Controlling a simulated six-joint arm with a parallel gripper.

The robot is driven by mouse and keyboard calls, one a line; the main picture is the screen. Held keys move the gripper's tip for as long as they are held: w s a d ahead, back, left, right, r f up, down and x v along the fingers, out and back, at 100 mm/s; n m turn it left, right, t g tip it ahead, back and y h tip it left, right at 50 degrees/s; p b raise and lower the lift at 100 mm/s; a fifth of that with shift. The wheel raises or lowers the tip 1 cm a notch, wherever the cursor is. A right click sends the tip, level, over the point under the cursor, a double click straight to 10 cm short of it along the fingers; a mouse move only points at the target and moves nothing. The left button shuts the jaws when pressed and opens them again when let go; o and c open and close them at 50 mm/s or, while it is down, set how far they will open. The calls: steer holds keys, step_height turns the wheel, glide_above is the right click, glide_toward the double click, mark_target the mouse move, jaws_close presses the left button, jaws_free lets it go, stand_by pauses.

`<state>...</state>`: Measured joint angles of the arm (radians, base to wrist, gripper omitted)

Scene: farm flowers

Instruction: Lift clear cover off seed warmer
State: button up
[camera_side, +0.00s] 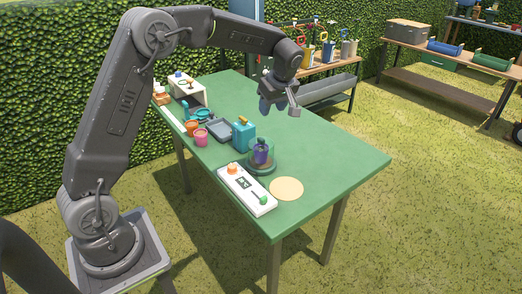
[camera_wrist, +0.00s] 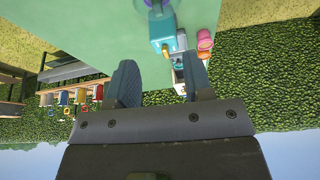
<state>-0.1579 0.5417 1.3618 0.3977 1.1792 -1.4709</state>
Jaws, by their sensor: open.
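The seed warmer (camera_side: 246,190) is a white panel with an orange knob and a green-tipped lever, at the near end of the green table. Beside it, a clear cover (camera_side: 263,143) stands over a purple pot on a dark round base (camera_side: 262,168). My gripper (camera_side: 279,104) is open and empty, well above the table and apart from the cover. In the wrist view my gripper (camera_wrist: 160,88) shows its two fingers apart with nothing between them. A purple shape shows at that view's top edge; the clear cover cannot be made out there.
A teal box (camera_side: 243,135) stands just behind the cover; it also shows in the wrist view (camera_wrist: 162,30). A tan disc (camera_side: 286,188) lies to the right. Pink and orange pots, a grey tray (camera_side: 219,129) and a white box (camera_side: 187,90) are farther back. The table's right side is clear.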

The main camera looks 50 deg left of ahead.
mark_target(261, 138)
steer(key=shift+n, duration=0.5)
steer(key=x, duration=1.5)
steer(key=shift+w+a+f, duration=0.25)
steer(key=shift+a+f, duration=0.05)
steer(key=shift+c, duration=0.4)
jaws_close()
steer(key=shift+r, duration=0.1)
